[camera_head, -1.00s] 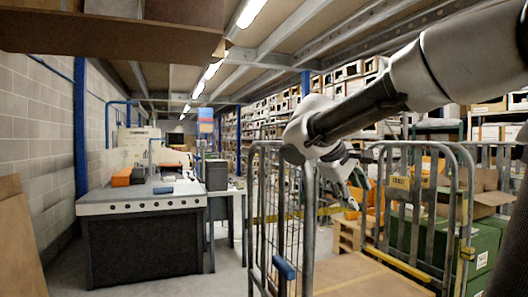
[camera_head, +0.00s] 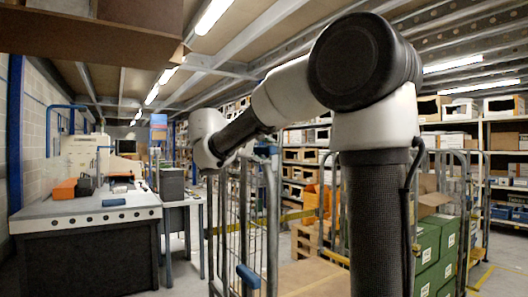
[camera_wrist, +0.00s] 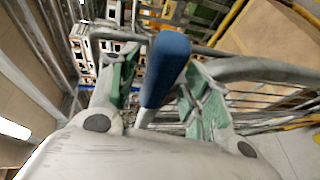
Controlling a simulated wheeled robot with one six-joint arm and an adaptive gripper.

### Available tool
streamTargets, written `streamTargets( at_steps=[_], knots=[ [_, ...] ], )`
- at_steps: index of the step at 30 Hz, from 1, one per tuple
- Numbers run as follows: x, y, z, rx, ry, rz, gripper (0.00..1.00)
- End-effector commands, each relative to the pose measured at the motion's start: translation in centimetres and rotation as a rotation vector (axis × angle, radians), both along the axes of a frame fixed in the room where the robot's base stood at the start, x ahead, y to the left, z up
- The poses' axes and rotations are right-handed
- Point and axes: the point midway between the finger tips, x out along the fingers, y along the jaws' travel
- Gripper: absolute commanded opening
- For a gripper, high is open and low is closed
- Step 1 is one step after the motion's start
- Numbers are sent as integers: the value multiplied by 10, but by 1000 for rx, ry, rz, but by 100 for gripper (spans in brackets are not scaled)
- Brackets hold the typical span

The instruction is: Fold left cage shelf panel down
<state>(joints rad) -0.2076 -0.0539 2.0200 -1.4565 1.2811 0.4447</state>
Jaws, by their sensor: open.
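The left cage (camera_head: 215,235) is a grey metal roll cage with upright bars and mesh, low in the middle of the head view. A blue handle (camera_head: 248,276) shows low on its front. In the wrist view, my gripper (camera_wrist: 160,68) is open, with a green-padded finger on each side of a blue rounded grip (camera_wrist: 166,62). The grip lies between the fingers, and I cannot tell whether they touch it. In the head view, my wrist is beside the top of the cage, and the fingers are hard to make out. No clear outline of the shelf panel can be told from the mesh.
A dark workbench (camera_head: 85,225) with a grey top stands at left. Green crates (camera_head: 428,255) and another cage (camera_head: 455,200) stand at right, partly behind my arm. Stocked racks (camera_head: 460,150) line the back. Some floor is free between bench and cage.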

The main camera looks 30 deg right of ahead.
Motion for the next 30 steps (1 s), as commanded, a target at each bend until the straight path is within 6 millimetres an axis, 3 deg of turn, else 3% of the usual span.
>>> streamTargets(
  at_steps=[11, 12, 20, 30],
  knots=[
    [5, -10, -3, 1, 1, 1, 49],
    [5, -10, -3, 1, 1, 1, 47],
    [5, -10, -3, 0, 1, 0, 0],
    [4, -19, -3, 23, 2, -3, 0]
  ],
)
